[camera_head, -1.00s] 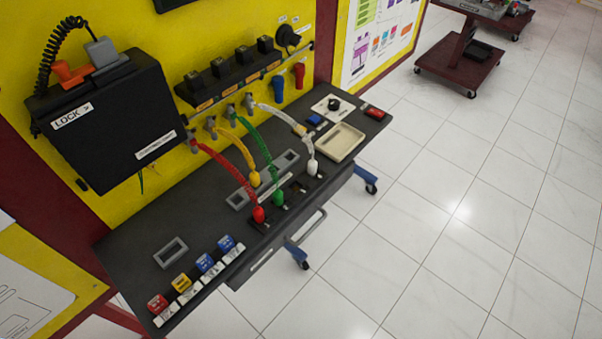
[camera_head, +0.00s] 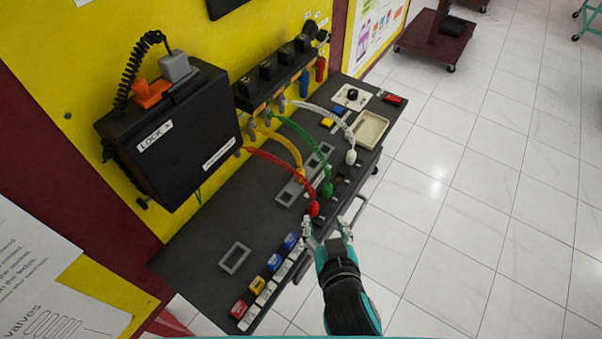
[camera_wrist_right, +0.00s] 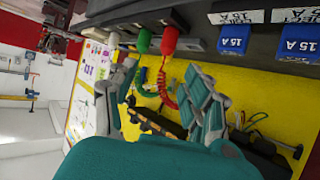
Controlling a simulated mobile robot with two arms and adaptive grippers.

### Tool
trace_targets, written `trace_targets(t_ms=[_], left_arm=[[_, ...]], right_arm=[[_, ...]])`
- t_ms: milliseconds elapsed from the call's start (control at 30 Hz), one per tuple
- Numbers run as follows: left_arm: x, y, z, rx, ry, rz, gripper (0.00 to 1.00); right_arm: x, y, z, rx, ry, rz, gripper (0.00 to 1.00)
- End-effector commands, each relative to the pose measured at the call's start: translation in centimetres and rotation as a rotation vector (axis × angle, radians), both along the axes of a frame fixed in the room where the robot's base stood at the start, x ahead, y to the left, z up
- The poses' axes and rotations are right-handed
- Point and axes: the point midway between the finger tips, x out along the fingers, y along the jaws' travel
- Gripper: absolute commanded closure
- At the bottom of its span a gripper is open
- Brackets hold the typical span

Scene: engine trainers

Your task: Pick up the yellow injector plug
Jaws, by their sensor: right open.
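My right gripper (camera_head: 327,224) is open and empty at the bench's front edge, in front of the red plug (camera_head: 314,209) and apart from the yellow one. In the right wrist view the open fingers (camera_wrist_right: 162,72) frame the red plug (camera_wrist_right: 170,40) and green plug (camera_wrist_right: 143,42). I cannot make out the yellow plug there. My left gripper is not in view.
The green plug (camera_head: 327,189) and white plug (camera_head: 351,157) stand close by on the bench. A black lock box (camera_head: 180,135) is at the left. Labelled fuses (camera_head: 273,262) line the front edge. A beige tray (camera_head: 370,130) is at the right.

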Motion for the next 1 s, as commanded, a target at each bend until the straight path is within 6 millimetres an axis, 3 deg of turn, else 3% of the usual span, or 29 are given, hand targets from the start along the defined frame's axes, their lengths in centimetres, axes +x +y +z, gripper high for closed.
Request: trace_targets(t_ms=[67, 167, 600, 1000], left_arm=[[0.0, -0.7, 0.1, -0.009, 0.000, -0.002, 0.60], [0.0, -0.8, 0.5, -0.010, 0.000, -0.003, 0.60], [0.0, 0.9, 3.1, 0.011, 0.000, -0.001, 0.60], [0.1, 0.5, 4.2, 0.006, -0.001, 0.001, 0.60]], right_arm=[[0.3, 1.4, 1.4, 0.019, -0.055, 0.017, 0.50], [1.2, 2.2, 2.0, 0.027, -0.086, 0.027, 0.50], [9.5, 3.4, -1.4, 0.025, -0.084, 0.027, 0.50], [12.6, 4.0, -2.9, 0.025, -0.082, 0.027, 0.50]])
